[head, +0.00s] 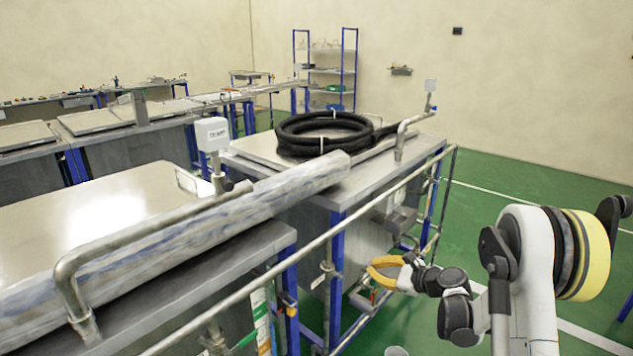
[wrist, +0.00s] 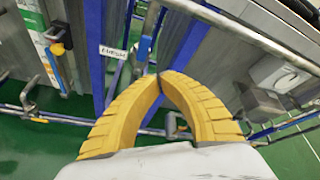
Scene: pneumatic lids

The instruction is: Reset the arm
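My gripper (head: 370,268) is in the head view, right of the middle, in front of the side of the metal tank bench and above the green floor. Its two curved yellow fingers meet at the tips. The wrist view shows the same fingers (wrist: 160,77) touching at the tips, with nothing held between them. My arm comes in from the right side of the head view, bent, with its white link upright.
The near steel bench (head: 90,215) has a lid, and a long plastic-wrapped roll (head: 210,222) lies across it. A coiled black hose (head: 310,147) lies on the bench behind. A metal rail (head: 290,265) runs along the front. Green floor (head: 520,180) is open at right.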

